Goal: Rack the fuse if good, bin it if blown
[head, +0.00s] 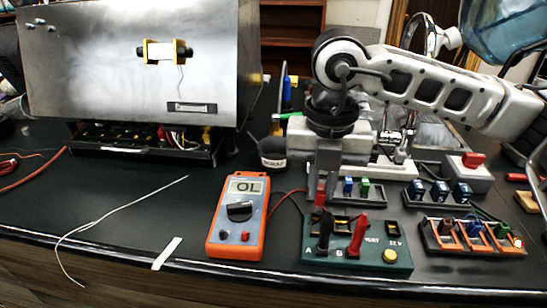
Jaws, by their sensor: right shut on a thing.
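My right gripper (325,188) points down just behind the green test block (390,258). It is shut on a small red piece (320,190), which looks like the fuse; the fingers hide most of it. The test block carries a black clip (325,232) marked A, a red clip (358,238) and a yellow button (390,256). The orange multimeter (238,222) lies left of it and its display reads OL. Blue and green fuses (365,189) stand in a dark holder beside the gripper. Blue fuses (440,191) stand in another rack to the right. My left gripper is out of view.
An orange-brown rack (470,250) with several coloured fuses stands at the front right. A red-topped white block (473,162) is behind it. A loose wire (110,215) lies on the mostly clear left counter.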

